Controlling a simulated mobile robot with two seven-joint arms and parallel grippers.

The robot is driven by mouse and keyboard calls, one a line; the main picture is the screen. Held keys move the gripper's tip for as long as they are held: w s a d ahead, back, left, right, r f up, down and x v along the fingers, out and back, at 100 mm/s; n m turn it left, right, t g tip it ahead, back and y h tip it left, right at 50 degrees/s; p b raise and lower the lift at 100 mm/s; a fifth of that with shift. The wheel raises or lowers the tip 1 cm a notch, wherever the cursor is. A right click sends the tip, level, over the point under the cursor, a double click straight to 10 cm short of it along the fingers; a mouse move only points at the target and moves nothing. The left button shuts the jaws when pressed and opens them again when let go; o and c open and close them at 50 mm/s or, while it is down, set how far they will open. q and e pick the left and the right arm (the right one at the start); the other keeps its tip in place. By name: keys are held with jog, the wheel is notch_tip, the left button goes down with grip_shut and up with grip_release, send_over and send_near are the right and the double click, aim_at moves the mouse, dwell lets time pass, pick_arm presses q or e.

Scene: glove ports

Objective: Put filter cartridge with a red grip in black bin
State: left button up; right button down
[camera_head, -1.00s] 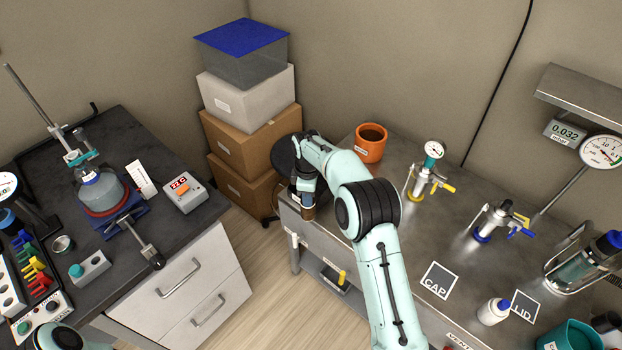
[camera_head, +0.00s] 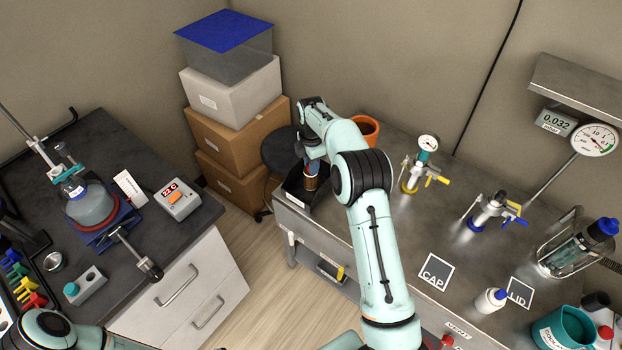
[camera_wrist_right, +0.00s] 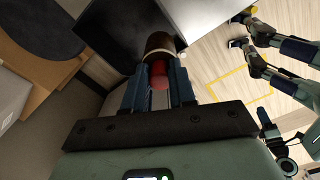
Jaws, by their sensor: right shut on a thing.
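The filter cartridge (camera_head: 310,183) is a brown cylinder in the head view. In the right wrist view its brown body (camera_wrist_right: 160,42) has a pale ring and a red grip (camera_wrist_right: 158,74). My right gripper (camera_head: 313,160) is shut on the red grip, with a finger on each side of it. The cartridge hangs at the black bin (camera_head: 293,192), within its outline in the head view. The bin's dark wall also shows in the right wrist view (camera_wrist_right: 112,32). I cannot tell whether the cartridge touches the bin floor. My left gripper is out of view.
The bin stands at the left end of the grey bench (camera_head: 400,235). An orange pot (camera_head: 366,130) is just behind my right arm. Stacked boxes (camera_head: 235,130) and a dark round stool (camera_head: 281,150) are to the left. Valve fittings (camera_head: 424,170) stand further right.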

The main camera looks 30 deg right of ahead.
aim_at(311, 179)
jog(key=shift+f, duration=3.75)
jog(key=c, duration=1.2)
grip_release()
jog(key=shift+f, duration=0.15)
notch_tip(311, 179, up, 12)
jog(key=shift+r, duration=0.15)
